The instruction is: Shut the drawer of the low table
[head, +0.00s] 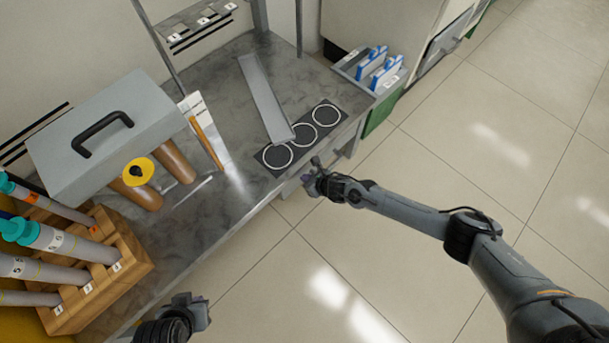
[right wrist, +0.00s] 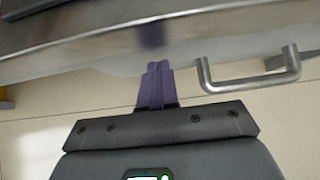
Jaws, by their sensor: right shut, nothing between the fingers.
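The low table (head: 235,190) has a grey mottled top and runs diagonally across the head view. A pale drawer front (head: 292,186) shows in part under its front edge; my right arm and the tabletop hide the rest. In the right wrist view the drawer's metal bar handle (right wrist: 292,68) is to the right of my fingers. My right gripper (head: 314,178) is shut and empty at the table's front edge. Its purple fingertips (right wrist: 155,70) point at the pale front, left of the handle; I cannot tell if they touch. My left gripper (head: 203,309) is at the bottom, its jaws unclear.
On the table are a black plate with white rings (head: 302,138), a grey metal strip (head: 265,98), a grey box with a black handle (head: 105,138) and a wooden rack (head: 118,247) of tubes. A blue-and-white pair (head: 385,72) stands at the far end. Tiled floor (head: 430,150) is clear.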

